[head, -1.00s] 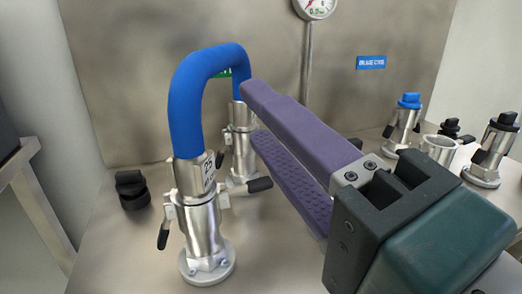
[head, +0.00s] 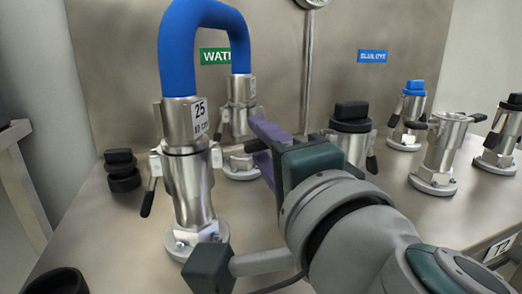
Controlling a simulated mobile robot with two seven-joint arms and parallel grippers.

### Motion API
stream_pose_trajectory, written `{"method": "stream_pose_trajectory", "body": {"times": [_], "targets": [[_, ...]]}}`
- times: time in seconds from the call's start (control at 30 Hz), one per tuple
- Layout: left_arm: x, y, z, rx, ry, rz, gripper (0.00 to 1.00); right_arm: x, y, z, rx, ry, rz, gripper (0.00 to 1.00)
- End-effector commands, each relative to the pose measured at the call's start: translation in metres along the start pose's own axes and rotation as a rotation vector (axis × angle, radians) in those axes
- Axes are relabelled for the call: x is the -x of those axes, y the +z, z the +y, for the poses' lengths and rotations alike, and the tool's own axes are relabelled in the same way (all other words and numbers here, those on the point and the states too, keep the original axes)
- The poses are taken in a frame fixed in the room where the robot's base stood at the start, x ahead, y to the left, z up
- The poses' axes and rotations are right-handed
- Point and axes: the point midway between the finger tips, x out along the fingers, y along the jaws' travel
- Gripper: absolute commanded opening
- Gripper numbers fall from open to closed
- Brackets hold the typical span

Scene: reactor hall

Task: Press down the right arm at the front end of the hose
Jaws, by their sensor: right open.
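The blue hose (head: 172,55) arches between two silver couplings. Its front coupling (head: 186,150) carries the "25" label and stands upright on a flanged pipe (head: 190,200). Its left arm (head: 150,190) hangs down beside the pipe. A short silver lug (head: 215,155) shows on the right side; I cannot make out the rest of the right arm. The rear coupling (head: 241,105) stands behind. My right gripper (head: 264,150), with purple fingers, is open just right of the front coupling, seen from behind, its fingertips partly hidden by its body. My left gripper is not in view.
A black-capped fitting (head: 351,120) stands behind my right wrist. A blue-capped fitting (head: 408,110), an open silver coupling (head: 440,150) and another black-capped fitting (head: 505,130) stand right. A black plug (head: 122,170) sits left; a dark ring (head: 60,282) lies at front left.

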Motion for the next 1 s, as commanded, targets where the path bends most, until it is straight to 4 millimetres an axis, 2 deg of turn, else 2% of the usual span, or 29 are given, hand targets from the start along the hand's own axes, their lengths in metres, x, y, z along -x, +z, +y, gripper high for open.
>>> {"method": "stream_pose_trajectory", "body": {"times": [0.3, 0.7, 1.0], "targets": [[-0.0010, 0.0002, 0.0001, 0.000, 0.000, 0.000, 0.00, -0.0044, -0.0001, -0.0005, 0.001, 0.000, 0.000, 0.41], [-0.0011, 0.0003, 0.0001, 0.000, 0.000, 0.000, 0.00, -0.0041, -0.0001, -0.0003, 0.001, 0.000, 0.000, 0.00], [-0.0011, 0.0004, 0.0001, 0.000, 0.000, 0.000, 0.00, -0.0041, -0.0001, -0.0002, 0.001, 0.000, 0.000, 0.00]]}}
